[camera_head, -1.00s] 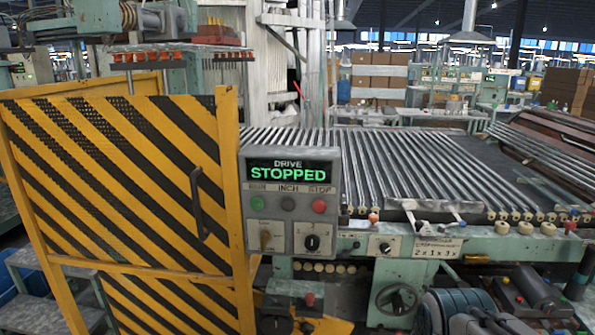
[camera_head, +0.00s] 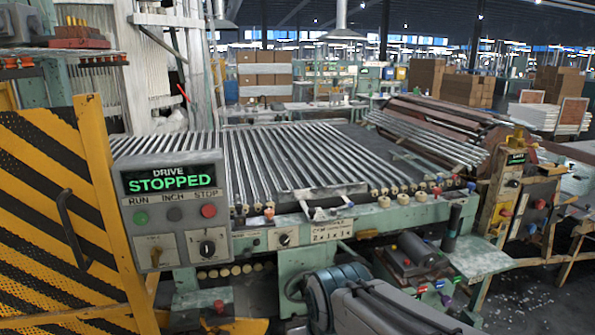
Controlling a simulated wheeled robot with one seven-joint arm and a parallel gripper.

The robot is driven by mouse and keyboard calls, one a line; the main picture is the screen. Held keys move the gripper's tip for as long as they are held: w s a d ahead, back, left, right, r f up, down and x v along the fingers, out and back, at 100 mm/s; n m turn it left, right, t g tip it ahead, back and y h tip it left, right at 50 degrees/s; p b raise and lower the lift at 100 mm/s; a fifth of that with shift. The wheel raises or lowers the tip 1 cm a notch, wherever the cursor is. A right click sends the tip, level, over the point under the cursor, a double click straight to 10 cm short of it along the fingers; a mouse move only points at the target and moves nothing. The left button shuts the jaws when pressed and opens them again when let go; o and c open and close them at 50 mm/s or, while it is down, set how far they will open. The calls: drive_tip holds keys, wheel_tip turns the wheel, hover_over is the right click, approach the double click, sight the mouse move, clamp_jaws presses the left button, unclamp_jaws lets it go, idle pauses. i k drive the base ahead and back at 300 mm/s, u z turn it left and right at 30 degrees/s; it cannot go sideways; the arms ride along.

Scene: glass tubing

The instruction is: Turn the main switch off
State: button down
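The drive panel (camera_head: 175,205) stands at the left, its green display reading DRIVE STOPPED. Below are a green RUN button (camera_head: 141,217), a dark INCH button (camera_head: 174,214) and a red STOP button (camera_head: 208,211). Under these sit a tan rotary handle (camera_head: 156,256) and a black rotary knob (camera_head: 207,248); their labels are too small to read. At the right, a tan post box (camera_head: 511,190) carries a small green-lit display, a dark knob and red and yellow parts. I cannot tell which control is the main switch. My gripper is not in view.
A yellow-and-black striped guard door (camera_head: 50,200) with a handle closes off the left. A roller bed with glass tubes (camera_head: 300,160) fills the middle. Open floor shows at the lower right.

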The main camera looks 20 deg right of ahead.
sight(504, 213)
drive_tip(key=z, duration=1.95)
drive_tip(key=i, duration=0.35)
drive_tip(key=z, duration=0.7)
drive_tip(key=i, duration=1.8)
drive_tip(key=u, duration=0.35)
